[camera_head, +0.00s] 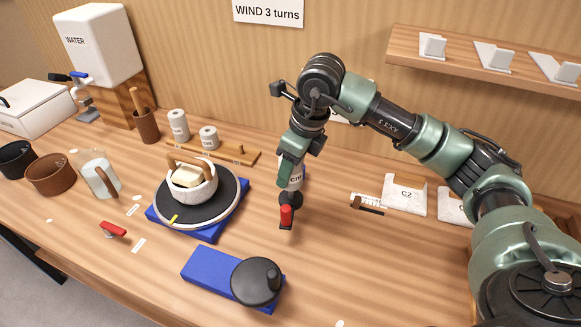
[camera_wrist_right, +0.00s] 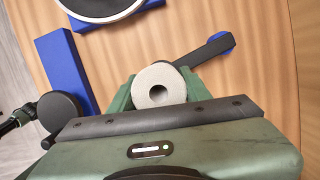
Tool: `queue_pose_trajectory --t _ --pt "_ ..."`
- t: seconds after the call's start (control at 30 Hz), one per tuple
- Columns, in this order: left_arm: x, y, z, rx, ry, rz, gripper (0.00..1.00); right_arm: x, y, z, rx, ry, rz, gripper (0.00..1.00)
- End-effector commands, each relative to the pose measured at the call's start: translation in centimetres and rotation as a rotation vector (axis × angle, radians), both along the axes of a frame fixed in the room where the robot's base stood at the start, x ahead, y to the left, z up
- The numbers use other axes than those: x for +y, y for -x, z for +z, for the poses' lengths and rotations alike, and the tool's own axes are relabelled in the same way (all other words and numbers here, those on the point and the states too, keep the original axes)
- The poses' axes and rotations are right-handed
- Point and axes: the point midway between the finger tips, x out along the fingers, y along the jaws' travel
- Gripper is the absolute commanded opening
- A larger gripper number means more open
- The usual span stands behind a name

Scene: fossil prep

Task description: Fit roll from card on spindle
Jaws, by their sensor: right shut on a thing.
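My right gripper (camera_head: 291,172) points down over the middle of the table and is shut on a pale roll (camera_head: 295,178) with dark lettering. In the right wrist view the roll (camera_wrist_right: 147,76) shows its round end and centre hole between the fingers. Just below the roll in the head view is a black part with a red handle (camera_head: 286,216). I cannot tell whether the roll touches it, and no bare spindle shows clearly there. In the right wrist view a black bar (camera_wrist_right: 205,52) with a blue end lies beyond the roll.
A turntable (camera_head: 233,208) with a white bowl stands left. A blue block (camera_head: 208,265) with a black knob (camera_head: 257,280) lies in front. Two pale rolls (camera_head: 178,125) stand by a wooden rack (camera_head: 245,153). A white card (camera_head: 405,195) marked C2 lies right.

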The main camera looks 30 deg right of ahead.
Motion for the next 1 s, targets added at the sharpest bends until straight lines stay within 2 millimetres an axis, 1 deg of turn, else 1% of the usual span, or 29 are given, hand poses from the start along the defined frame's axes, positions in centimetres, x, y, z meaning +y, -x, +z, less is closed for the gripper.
queue_pose_trajectory --t 0.03,1.0 --pt "0.0 0.0 -0.4 0.0 0.0 0.0 0.36 0.0 0.0 -0.4 0.0 0.0 0.0 0.0" --pt "0.0 0.1 -3.8 0.001 0.0 -0.001 0.36 0.0 0.0 -4.3 -0.001 0.0 0.0 0.0"
